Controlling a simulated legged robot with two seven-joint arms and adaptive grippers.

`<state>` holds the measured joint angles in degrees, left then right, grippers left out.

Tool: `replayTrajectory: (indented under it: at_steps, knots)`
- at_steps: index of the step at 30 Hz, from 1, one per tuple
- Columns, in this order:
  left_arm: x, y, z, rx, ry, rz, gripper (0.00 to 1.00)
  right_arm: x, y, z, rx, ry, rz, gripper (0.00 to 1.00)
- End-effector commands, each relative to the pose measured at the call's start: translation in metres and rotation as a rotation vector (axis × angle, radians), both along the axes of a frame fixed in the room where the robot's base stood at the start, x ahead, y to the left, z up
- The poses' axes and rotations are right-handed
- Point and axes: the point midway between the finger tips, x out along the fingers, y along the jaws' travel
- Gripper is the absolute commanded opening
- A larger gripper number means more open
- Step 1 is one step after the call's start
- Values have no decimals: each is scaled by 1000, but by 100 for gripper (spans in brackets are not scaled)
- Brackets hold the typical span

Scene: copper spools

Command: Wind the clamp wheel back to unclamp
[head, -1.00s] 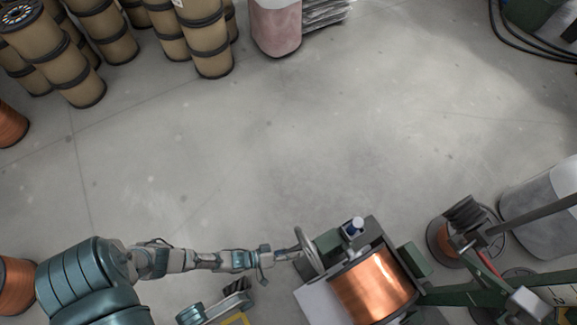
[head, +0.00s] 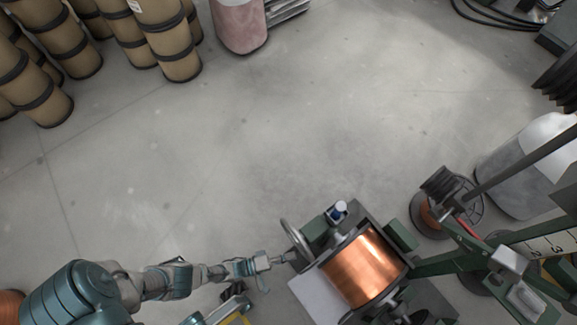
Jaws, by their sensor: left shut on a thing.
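The clamp wheel (head: 297,244) is a grey hand wheel seen nearly edge-on, at the left side of the machine that carries a large copper spool (head: 364,268). My left arm comes in from the lower left. My left gripper (head: 281,259) is at the wheel's near lower part, shut on it. The fingertips are small in the view and the exact grip on the rim or a handle is hard to see. My right gripper is not in view.
A blue-capped part (head: 339,209) stands on the machine beside the spool. Green machine arms and a smaller reel (head: 430,214) are to the right. Brown drums (head: 176,45) and a pink container (head: 239,22) stand at the back left. The middle floor is clear.

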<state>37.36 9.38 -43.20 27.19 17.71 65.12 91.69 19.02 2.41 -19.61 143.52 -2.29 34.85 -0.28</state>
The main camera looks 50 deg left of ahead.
Motion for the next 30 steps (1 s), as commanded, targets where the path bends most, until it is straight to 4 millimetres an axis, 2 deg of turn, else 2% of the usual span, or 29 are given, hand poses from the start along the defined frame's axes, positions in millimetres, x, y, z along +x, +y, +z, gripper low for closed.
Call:
replayTrajectory:
  at_steps: [30]
  knots:
    - [-3,-2,-1,-100,17,-4,0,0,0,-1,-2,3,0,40]
